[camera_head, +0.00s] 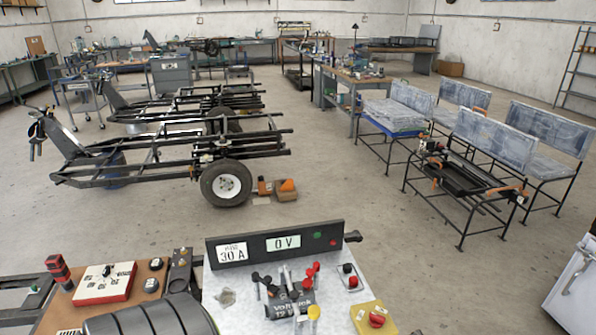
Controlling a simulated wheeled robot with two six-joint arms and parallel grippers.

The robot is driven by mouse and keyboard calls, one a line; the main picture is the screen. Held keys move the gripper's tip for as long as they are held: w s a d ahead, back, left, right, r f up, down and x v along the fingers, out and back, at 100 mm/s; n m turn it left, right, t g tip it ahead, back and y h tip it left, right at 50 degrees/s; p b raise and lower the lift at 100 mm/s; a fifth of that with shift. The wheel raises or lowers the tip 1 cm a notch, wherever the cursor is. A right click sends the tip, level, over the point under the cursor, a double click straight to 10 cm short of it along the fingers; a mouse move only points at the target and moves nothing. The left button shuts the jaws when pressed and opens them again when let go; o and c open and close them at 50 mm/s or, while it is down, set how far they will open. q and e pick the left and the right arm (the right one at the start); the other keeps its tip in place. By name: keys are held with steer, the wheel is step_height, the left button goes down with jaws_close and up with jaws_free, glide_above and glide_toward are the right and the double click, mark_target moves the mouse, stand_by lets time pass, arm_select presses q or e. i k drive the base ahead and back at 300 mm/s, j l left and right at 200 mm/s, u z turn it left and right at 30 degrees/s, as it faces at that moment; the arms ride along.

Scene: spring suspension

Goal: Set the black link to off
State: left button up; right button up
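A white-topped bench (232,312) at the front holds a dark meter panel (262,246) with labels reading 30 A and 0 V and small green and red spots. In front of it is a dark block (290,305) with several black-headed and red-headed pins or levers. To its right a small block carries a black knob (347,268) and a red knob (353,281). I cannot tell which black part is the black link, or its setting. Neither of my grippers shows.
A yellow block with a red button (377,319) sits at the bench's right. A red-and-white box (104,283) and a dark ribbed object (150,319) are at the left. Behind are a wheeled black frame (150,160), benches with grey seats (495,137) and open floor (330,190).

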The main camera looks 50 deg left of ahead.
mark_target(272, 289)
steer(key=u, duration=1.95)
